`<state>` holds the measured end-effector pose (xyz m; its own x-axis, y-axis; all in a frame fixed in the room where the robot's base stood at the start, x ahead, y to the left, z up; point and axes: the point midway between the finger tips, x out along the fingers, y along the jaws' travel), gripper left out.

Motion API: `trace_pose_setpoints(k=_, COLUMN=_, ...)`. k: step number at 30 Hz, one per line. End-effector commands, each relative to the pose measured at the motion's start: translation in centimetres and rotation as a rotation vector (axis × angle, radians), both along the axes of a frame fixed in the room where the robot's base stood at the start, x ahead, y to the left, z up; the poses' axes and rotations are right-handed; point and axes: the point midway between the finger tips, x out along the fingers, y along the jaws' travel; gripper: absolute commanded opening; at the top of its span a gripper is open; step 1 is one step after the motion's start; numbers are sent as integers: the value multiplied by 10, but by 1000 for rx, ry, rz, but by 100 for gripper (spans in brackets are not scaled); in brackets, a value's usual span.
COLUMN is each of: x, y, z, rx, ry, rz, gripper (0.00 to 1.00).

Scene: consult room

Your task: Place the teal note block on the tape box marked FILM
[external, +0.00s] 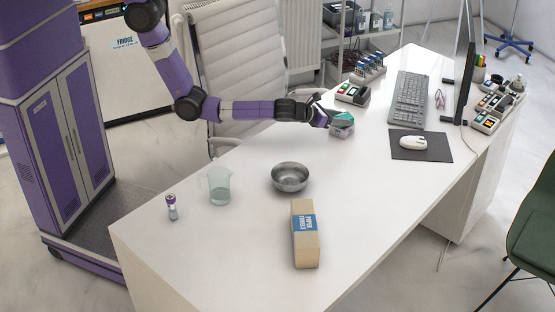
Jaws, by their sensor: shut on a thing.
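My gripper (328,114) is at the far middle of the white desk, its arm reaching in from the left. It is shut on the teal note block (343,118). Directly under the block is a small pale greyish-pink box (341,131), which stands on the desk and looks like a tape box. Its marking is too small to read. The block is at the top of this box, partly covered by my fingers. I cannot tell whether the two touch.
Beyond the gripper are a device with coloured buttons (352,94) and a rack of small bottles (369,68). A keyboard (408,98) and mouse (413,142) lie right. A metal bowl (290,177), beaker (217,185), vial (172,207) and paper-towel pack (305,235) stand nearer.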

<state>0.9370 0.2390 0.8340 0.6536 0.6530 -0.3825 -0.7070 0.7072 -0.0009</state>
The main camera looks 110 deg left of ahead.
Motion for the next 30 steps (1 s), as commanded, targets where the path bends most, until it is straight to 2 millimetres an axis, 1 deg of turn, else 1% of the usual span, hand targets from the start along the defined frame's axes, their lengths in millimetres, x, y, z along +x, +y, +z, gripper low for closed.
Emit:
trace_pose_setpoints(k=2, x=0, y=0, z=-3, rx=1, ry=1, rz=0, gripper=4)
trace_pose_setpoints(k=3, x=0, y=0, z=-3, rx=1, ry=1, rz=0, gripper=49)
trace_pose_setpoints(k=6, x=0, y=0, z=-2, rx=1, ry=1, rz=0, gripper=67)
trace_pose_setpoints(k=14, x=0, y=0, z=-2, rx=1, ry=1, rz=0, gripper=67)
trace_pose_setpoints(k=17, x=0, y=0, z=1, rx=1, ry=-1, rz=0, gripper=67)
trace_pose_setpoints(k=19, x=-3, y=-4, z=3, rx=0, ry=0, rz=-1, gripper=67)
trace_pose_setpoints(k=23, x=-15, y=-16, z=10, rx=1, ry=-1, rz=-3, gripper=67)
trace_pose_setpoints(k=30, x=-48, y=-49, z=30, rx=0, ry=0, rz=-3, gripper=67)
